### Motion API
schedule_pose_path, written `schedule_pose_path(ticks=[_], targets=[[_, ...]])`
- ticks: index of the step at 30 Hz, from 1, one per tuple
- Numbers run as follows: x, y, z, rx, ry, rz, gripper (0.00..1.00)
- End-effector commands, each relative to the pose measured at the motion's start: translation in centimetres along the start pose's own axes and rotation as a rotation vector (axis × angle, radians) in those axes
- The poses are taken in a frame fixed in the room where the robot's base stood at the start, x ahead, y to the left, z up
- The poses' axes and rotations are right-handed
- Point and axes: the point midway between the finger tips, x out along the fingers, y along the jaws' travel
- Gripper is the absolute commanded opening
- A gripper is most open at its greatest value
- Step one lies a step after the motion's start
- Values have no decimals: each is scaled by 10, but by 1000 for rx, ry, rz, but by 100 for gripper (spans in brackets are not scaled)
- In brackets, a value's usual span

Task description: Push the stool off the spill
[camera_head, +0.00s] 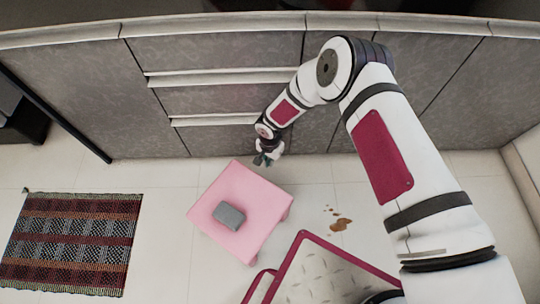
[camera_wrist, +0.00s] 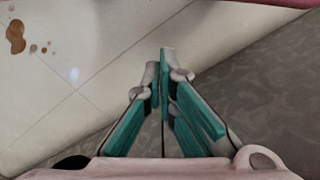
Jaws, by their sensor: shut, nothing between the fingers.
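The pink stool (camera_head: 255,200) stands upright on the tiled floor, with a grey block on its seat. The brown spill (camera_head: 341,224), a patch with several small drops, lies to its right, uncovered, with bare floor between them. The spill also shows at the upper left in the wrist view (camera_wrist: 15,38). My gripper (camera_head: 262,160) is beyond the stool's far right edge, in front of the cabinets. In the wrist view its teal fingers (camera_wrist: 164,75) are together and hold nothing. A thin pink strip at the top right there seems to be the stool. I cannot tell whether my gripper touches it.
The grey block (camera_head: 229,215) rests on the stool seat. Grey cabinets with drawers (camera_head: 222,97) run along the back, close behind my gripper. A striped rug (camera_head: 72,243) lies at the left. The floor between rug and stool is clear.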

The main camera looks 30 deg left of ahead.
Motion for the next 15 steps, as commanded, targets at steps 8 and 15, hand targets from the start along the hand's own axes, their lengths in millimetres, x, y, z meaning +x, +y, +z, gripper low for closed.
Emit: schedule_pose_path(ticks=[8, 15], targets=[[-4, -2, 31, -6, 1, -4, 0], [-5, -2, 34, -3, 1, -5, 0]])
